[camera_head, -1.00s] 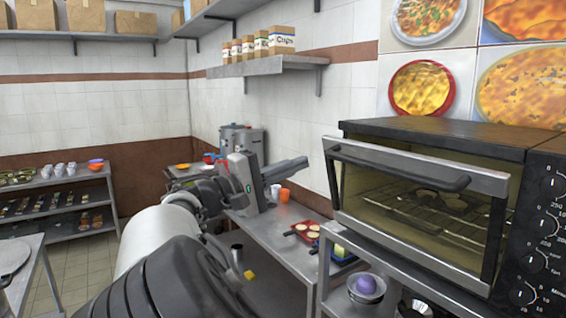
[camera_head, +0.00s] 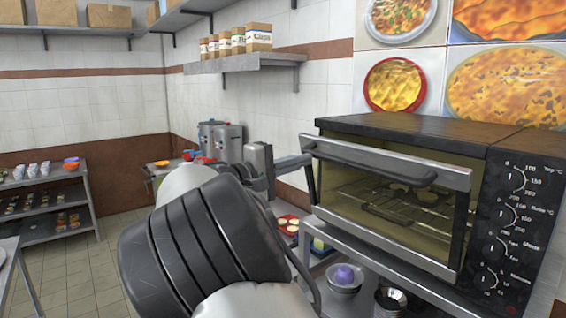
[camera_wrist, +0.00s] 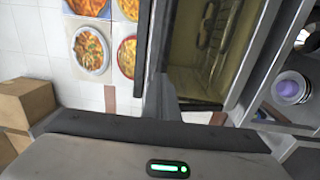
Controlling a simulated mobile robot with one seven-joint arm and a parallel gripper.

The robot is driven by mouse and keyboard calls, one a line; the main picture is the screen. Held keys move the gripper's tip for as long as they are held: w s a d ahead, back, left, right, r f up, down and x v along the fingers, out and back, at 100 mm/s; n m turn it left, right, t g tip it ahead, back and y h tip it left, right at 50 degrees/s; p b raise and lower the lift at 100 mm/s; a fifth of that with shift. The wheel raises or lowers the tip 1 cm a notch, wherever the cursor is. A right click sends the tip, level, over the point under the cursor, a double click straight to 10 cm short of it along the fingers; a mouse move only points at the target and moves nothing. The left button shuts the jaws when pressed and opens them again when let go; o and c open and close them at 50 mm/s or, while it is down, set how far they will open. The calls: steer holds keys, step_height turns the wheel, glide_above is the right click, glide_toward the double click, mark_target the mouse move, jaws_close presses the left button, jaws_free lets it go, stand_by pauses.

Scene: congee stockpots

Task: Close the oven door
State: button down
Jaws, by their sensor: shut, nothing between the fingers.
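The oven (camera_head: 400,128) stands at the right of the head view, black with a silver-framed glass door (camera_head: 380,200). The door is ajar, its top edge with the dark handle (camera_head: 396,163) tilted outward from the body, and a yellowish interior with a wire rack shows. My gripper (camera_head: 300,160) is shut and empty, its fingers close to the door's upper left corner. I cannot tell whether they touch it. In the wrist view, the fingers (camera_wrist: 159,98) point toward the oven, whose lit interior (camera_wrist: 197,75) shows just beyond them.
Below the oven, bowls (camera_head: 344,278) sit on a lower shelf, one holding a purple item. Stockpots (camera_head: 222,140) stand behind my arm. A wall shelf with boxes (camera_head: 240,62) hangs above.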

mark_target(327, 140)
steer(key=shift+x, duration=1.15)
steer(key=w+d+r, duration=0.2)
steer(key=d, duration=0.1)
steer(key=w+d+r, duration=0.1)
steer(key=d, duration=0.1)
steer(key=shift+w+d+r+p, duration=0.15)
steer(key=shift+w+p, duration=0.2)
steer(key=shift+w, duration=0.05)
steer(key=shift+d+r, duration=0.15)
steer(key=shift+r, duration=0.25)
steer(key=shift+r, duration=0.1)
